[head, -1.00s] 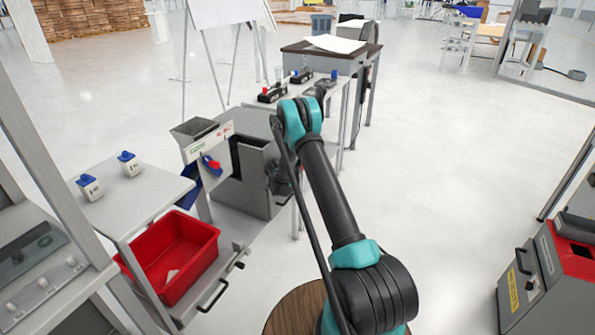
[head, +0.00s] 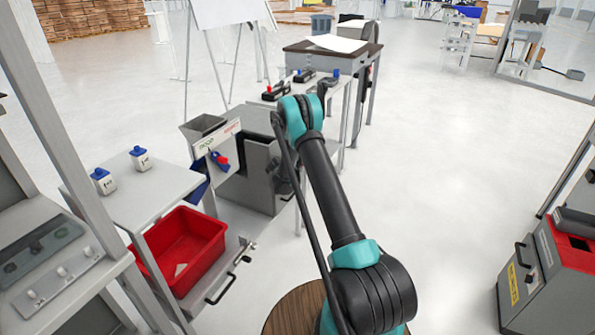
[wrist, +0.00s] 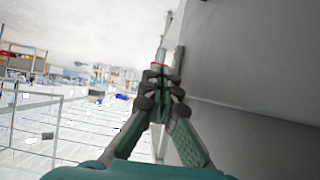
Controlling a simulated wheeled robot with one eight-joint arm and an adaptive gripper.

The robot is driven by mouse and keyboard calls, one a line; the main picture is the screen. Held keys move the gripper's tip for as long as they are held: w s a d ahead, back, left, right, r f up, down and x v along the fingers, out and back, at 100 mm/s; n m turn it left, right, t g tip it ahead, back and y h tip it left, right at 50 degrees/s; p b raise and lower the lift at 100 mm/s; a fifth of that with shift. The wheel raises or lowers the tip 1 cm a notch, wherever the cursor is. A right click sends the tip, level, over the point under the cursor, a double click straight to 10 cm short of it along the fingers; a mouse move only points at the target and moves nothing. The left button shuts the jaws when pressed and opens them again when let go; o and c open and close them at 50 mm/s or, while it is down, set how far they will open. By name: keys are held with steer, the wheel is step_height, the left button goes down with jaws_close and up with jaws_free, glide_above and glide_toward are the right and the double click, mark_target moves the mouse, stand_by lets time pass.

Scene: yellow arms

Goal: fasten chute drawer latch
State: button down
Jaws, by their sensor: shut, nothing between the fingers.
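The chute unit (head: 207,126) stands left of my arm, with a white labelled front panel (head: 226,136) and a red and blue lever (head: 219,160) on it. Below left, a pulled-out drawer holds a red bin (head: 215,228). A black drawer handle (head: 221,290) and a small latch-like fitting (head: 243,254) are at the drawer's front. I cannot tell whether that fitting is fastened. My gripper (wrist: 160,82) is shut and empty in the wrist view, close beside a grey panel (wrist: 250,60). A small red-banded part (wrist: 159,65) shows past the fingertips. My arm hides the gripper in the head view.
A side table (head: 150,190) carries two small white and blue containers (head: 103,181). A bench with switch fixtures (head: 277,91) stands behind the chute. A grey and red cabinet (head: 545,272) is at the right. The floor (head: 440,170) between is clear.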

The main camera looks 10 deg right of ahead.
steer(key=f+v, duration=0.1)
steer(key=v, duration=0.8)
steer(key=s+d+r+n+g+y, duration=0.1)
steer(key=s+d+r+n+g, duration=0.15)
steer(key=s+r, duration=0.7)
steer(key=s+d+r+n+g+y, duration=0.1)
steer(key=s+d+r+y, duration=0.15)
steer(key=s+r, duration=0.65)
steer(key=s+a+f+n+g+y, duration=0.1)
steer(key=s+f+n, duration=0.1)
steer(key=s, duration=1.4)
steer(key=s+a+f+n+y, duration=0.1)
steer(key=s+f+y, duration=0.1)
steer(key=s, duration=1.4)
steer(key=shift+s+a+n+g, duration=0.15)
steer(key=shift+s+n+g, duration=0.1)
steer(key=shift+n+g, duration=0.1)
